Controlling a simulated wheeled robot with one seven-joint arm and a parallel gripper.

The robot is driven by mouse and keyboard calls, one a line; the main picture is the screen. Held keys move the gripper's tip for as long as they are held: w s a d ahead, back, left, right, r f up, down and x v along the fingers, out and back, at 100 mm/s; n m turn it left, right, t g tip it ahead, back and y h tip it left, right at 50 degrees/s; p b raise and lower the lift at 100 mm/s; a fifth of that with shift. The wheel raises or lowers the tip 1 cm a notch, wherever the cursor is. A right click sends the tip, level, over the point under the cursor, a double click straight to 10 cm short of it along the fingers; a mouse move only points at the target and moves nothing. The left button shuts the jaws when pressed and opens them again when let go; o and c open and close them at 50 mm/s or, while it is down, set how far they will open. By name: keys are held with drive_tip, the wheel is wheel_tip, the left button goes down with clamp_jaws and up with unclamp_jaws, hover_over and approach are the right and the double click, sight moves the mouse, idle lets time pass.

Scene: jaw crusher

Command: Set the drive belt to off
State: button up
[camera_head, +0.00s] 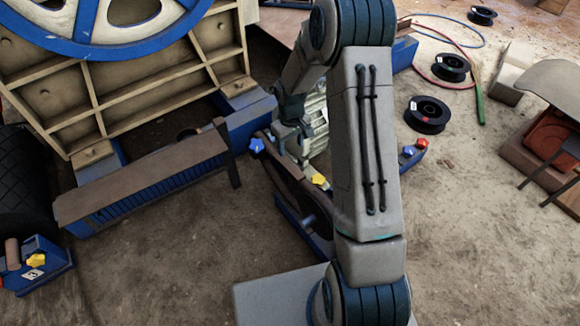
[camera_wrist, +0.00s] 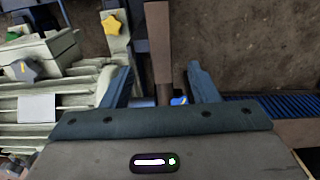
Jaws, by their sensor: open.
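My gripper (camera_wrist: 160,68) is open in the wrist view, with its two blue-grey fingers apart. A long brown bar (camera_wrist: 158,45) runs between the fingers, with a gap on each side; whether it is the drive belt is unclear. A small blue piece (camera_wrist: 179,100) shows near the base of the right finger. In the head view a blue star knob (camera_head: 257,145) and a yellow star knob (camera_head: 318,180) lie on either side of a dark brown strip. A yellow star knob (camera_wrist: 112,25) also shows in the wrist view. My arm hides part of this area.
The finned motor (camera_wrist: 50,95) is close left of the fingers. The crusher's blue wheel (camera_head: 100,30) and brown-topped slatted guard (camera_head: 145,178) stand at left. A red knob (camera_head: 421,143) is right of my arm. Cable spools (camera_head: 427,114) lie at right. Front floor is mostly clear.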

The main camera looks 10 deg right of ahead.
sight(291, 167)
wheel_tip(291, 167, down, 10)
drive_tip(key=b, duration=0.3)
drive_tip(key=shift+f, duration=0.15)
clamp_jaws()
drive_tip(key=s+a+f+b, duration=0.1)
drive_tip(key=s+a+f, duration=0.1)
drive_tip(key=a+f, duration=0.2)
drive_tip(key=shift+a+b, duration=0.4)
unclamp_jaws()
drive_tip(key=shift+a+f, duration=0.1)
drive_tip(key=shift+a, duration=0.05)
